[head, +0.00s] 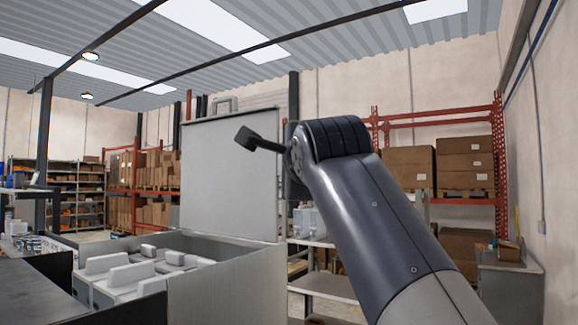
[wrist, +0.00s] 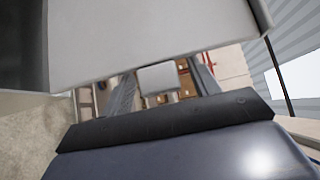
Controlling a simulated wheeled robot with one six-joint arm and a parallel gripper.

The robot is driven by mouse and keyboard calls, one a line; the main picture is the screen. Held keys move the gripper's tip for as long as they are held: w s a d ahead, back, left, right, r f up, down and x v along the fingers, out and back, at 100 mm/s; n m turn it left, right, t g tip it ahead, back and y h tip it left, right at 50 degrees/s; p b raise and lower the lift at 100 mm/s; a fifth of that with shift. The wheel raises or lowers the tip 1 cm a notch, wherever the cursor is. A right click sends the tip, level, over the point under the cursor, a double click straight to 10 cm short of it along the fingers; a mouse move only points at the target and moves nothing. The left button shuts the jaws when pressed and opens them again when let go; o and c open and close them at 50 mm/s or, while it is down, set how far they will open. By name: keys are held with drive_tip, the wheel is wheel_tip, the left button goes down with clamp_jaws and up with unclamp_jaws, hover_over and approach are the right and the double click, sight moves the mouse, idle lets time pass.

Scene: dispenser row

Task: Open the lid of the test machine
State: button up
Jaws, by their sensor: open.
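The test machine (head: 225,285) is an open-topped grey box at the lower left in the head view, with white blocks and compartments inside. My gripper (head: 250,139) shows as a dark finger in front of the lid's upper right part; contact cannot be told. In the wrist view my gripper (wrist: 163,82) is open, its two fingers apart. A pale panel fills the top there, perhaps the lid.
A dark counter (head: 40,295) lies at the left. Red racks with cardboard boxes (head: 465,165) stand behind at the right, and a grey cabinet (head: 510,290) stands at the far right. White shelves (head: 325,285) stand behind my arm. Shelving (head: 75,185) lines the back left.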

drive_tip(key=s+d+b, duration=0.1)
drive_tip(key=s+b, duration=0.2)
drive_tip(key=s, duration=0.7)
drive_tip(key=shift+s+d, duration=0.2)
drive_tip(key=shift+s, duration=0.15)
drive_tip(key=w+p, duration=0.1)
drive_tip(key=w, duration=0.2)
drive_tip(key=w+a+p, duration=0.1)
drive_tip(key=w, duration=0.3)
drive_tip(key=w+p, duration=0.1)
drive_tip(key=w, duration=0.2)
drive_tip(key=shift+w+a, duration=0.2)
drive_tip(key=shift+w, duration=0.2)
drive_tip(key=shift+s+a, duration=0.2)
drive_tip(key=shift+s, duration=0.1)
drive_tip(key=shift+w+d, duration=0.1)
drive_tip(key=shift+w, duration=0.05)
